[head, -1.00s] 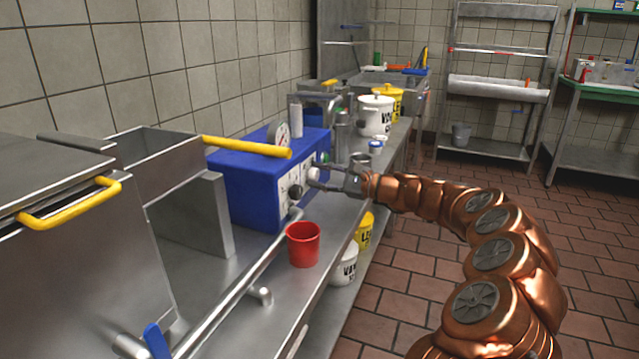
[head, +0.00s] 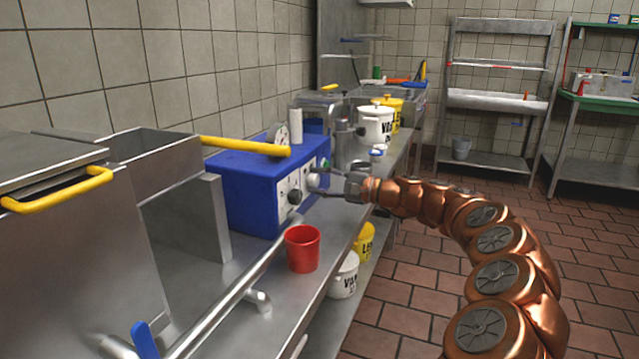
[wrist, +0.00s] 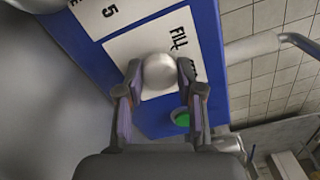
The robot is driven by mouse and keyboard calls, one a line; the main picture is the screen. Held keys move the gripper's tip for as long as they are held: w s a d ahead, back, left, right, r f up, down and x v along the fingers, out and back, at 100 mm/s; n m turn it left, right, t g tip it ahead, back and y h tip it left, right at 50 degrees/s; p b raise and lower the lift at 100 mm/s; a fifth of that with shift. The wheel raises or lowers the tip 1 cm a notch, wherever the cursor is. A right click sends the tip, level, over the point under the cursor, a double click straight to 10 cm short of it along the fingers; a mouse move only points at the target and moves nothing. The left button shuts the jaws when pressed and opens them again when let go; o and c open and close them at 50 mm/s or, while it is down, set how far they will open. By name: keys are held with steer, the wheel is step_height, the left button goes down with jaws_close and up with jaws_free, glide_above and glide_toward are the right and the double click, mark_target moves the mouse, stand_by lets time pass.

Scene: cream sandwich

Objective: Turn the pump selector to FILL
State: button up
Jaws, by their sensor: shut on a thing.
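The pump is a blue box (head: 240,188) on the steel counter, with white dial plates on its front face. The selector is a pale round knob (wrist: 159,72) on a white plate (wrist: 121,47) marked FILL; other lettering on the plate is covered. My gripper (wrist: 158,84) is shut on the knob, one finger on each side. In the head view my gripper (head: 325,182) reaches the pump's front face from the right. The knob's pointing direction cannot be made out.
A green button (wrist: 181,119) is beside the plate. A dark knob (head: 294,196) is on the same face. A red cup (head: 302,248) stands in front, near a steel rail (head: 232,300). A yellow handle (head: 246,146) passes over the pump. White and yellow pots stand behind.

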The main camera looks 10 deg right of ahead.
steer(key=o, duration=1.2)
steer(key=shift+c, duration=0.2)
steer(key=v, duration=1.2)
